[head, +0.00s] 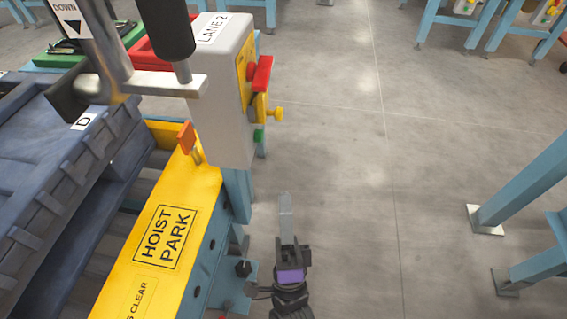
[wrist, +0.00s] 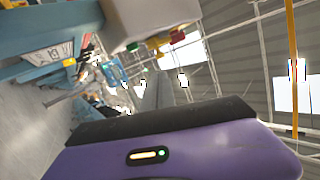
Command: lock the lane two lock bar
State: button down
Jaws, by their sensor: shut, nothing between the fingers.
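The grey lane 2 box (head: 220,95) stands at the end of the yellow hoist park beam. Its right face carries a red bar (head: 263,73), a yellow knob (head: 276,113) and a green button (head: 258,136). I cannot tell for sure which part is the lock bar; the red bar looks like it. In the wrist view the box (wrist: 150,18) is at the top, with a small red part (wrist: 177,36) under it. My gripper (head: 285,198) is shut and empty, over the floor, below and right of the box, apart from it. Its fingers also show in the wrist view (wrist: 158,90).
The yellow hoist park beam (head: 190,200) lies left of my gripper, with an orange tab (head: 186,137) on it. A dark pallet (head: 60,170) is further left. A black-gripped handle (head: 165,25) hangs before the box. The floor (head: 400,150) right of it is clear up to blue legs (head: 520,190).

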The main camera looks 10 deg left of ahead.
jog(key=x, duration=1.3)
jog(key=shift+b, duration=0.3)
jog(key=shift+w+r, duration=0.1)
jog(key=shift+r, duration=0.1)
jog(key=shift+r+p, duration=0.9)
jog(key=shift+r, duration=1)
